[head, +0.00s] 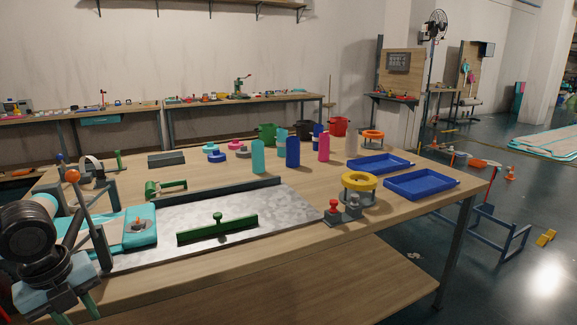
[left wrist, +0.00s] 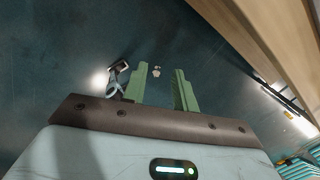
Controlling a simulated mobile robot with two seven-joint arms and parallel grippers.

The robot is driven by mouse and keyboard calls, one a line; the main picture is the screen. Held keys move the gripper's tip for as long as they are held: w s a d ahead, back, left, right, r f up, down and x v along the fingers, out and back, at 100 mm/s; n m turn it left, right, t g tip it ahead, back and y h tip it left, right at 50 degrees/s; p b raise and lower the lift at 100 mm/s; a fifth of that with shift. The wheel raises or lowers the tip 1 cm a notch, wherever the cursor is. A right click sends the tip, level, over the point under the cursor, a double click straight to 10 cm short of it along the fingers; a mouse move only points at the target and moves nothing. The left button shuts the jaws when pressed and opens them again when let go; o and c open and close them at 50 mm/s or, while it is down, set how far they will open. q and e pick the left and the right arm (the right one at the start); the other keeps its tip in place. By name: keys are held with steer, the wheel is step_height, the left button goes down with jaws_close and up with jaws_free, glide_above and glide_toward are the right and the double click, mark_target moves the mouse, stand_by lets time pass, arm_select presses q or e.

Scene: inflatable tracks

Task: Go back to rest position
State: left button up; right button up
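My left gripper (head: 75,308) hangs at the lower left of the head view, beside the front left of the wooden worktable, with its green fingers pointing down. In the left wrist view its two green fingers (left wrist: 161,76) are apart with nothing held between them, and the dark floor (left wrist: 60,60) shows beyond. My right gripper is not in view. No task object is named.
The worktable (head: 330,235) bears a metal plate (head: 270,205) with a green bar (head: 217,230), a teal piece (head: 130,228), several bottles, a yellow ring (head: 359,181) and two blue trays (head: 420,184). The table's edge (left wrist: 255,60) lies at the right of the wrist view.

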arm_select(q)
steer(key=s+a+f+n+t+p, duration=0.2)
steer(key=s+a+f+n, duration=0.5)
steer(key=s+a+f, duration=0.35)
steer(key=s+d+f+n+t+p, duration=0.1)
steer(key=s+f+n+p, duration=0.1)
steer(key=s+f+n, duration=0.75)
steer(key=s+d+f+n+t+p, duration=0.2)
steer(key=s+d+f, duration=0.6)
steer(key=d, duration=0.4)
steer(key=s+d+r+n+t+h+p, duration=0.1)
steer(key=d+n, duration=0.4)
steer(key=d, duration=1.2)
steer(key=shift+s+d+r+t+h+p, duration=0.2)
steer(key=shift+d+r+t+h+p, duration=0.2)
steer(key=shift+t, duration=0.3)
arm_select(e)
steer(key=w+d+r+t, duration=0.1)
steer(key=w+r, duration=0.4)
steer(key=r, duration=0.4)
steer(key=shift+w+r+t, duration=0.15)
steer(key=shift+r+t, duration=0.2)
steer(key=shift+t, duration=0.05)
